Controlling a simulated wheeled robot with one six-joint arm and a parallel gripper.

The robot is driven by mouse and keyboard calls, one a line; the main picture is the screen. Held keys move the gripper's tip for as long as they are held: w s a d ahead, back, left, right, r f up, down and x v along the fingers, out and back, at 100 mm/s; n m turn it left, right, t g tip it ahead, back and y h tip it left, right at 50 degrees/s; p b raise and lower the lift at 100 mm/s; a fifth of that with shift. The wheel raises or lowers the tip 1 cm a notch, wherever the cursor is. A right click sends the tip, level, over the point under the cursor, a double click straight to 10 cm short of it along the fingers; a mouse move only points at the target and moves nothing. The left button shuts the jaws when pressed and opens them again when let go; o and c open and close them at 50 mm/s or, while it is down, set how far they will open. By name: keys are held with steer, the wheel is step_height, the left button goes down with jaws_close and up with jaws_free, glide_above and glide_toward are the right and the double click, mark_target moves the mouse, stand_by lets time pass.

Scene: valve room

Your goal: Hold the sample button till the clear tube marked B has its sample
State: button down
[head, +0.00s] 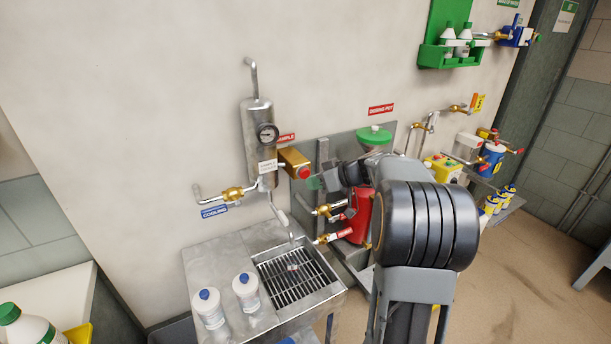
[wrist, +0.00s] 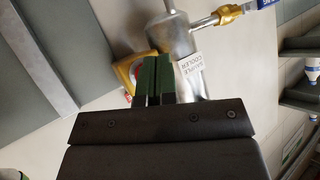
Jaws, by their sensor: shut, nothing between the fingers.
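The red sample button (head: 304,172) sits on the front of a brass block (head: 293,158) beside the steel sample cooler (head: 257,125). My gripper (head: 315,183) is shut and empty, with its green fingertips just right of the button; I cannot tell whether they touch it. In the wrist view the shut fingers (wrist: 154,75) point at the brass block (wrist: 128,70) and hide the button.
Two white bottles with blue caps (head: 208,308) (head: 246,291) stand left of the sink grate (head: 300,285). A red dosing pot (head: 358,215) and brass valves (head: 326,210) are close beside my arm. The cooling valve (head: 233,193) is at the left.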

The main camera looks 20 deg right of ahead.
steer(key=shift+w+f+b, duration=0.15)
steer(key=shift+w+b, duration=0.15)
steer(key=shift+b, duration=0.2)
steer(key=shift+w+a, duration=0.1)
steer(key=shift+w, duration=0.55)
stand_by(0.9)
steer(key=shift+s+b, duration=0.15)
steer(key=shift+b, duration=0.3)
stand_by(1.1)
steer(key=shift+s+b, duration=0.8)
steer(key=shift+s+d+b, duration=0.2)
steer(key=shift+s+b, duration=0.8)
steer(key=shift+s, duration=0.25)
steer(key=shift+s+d+b, duration=0.2)
steer(key=shift+s+b, duration=0.8)
steer(key=shift+s, duration=0.25)
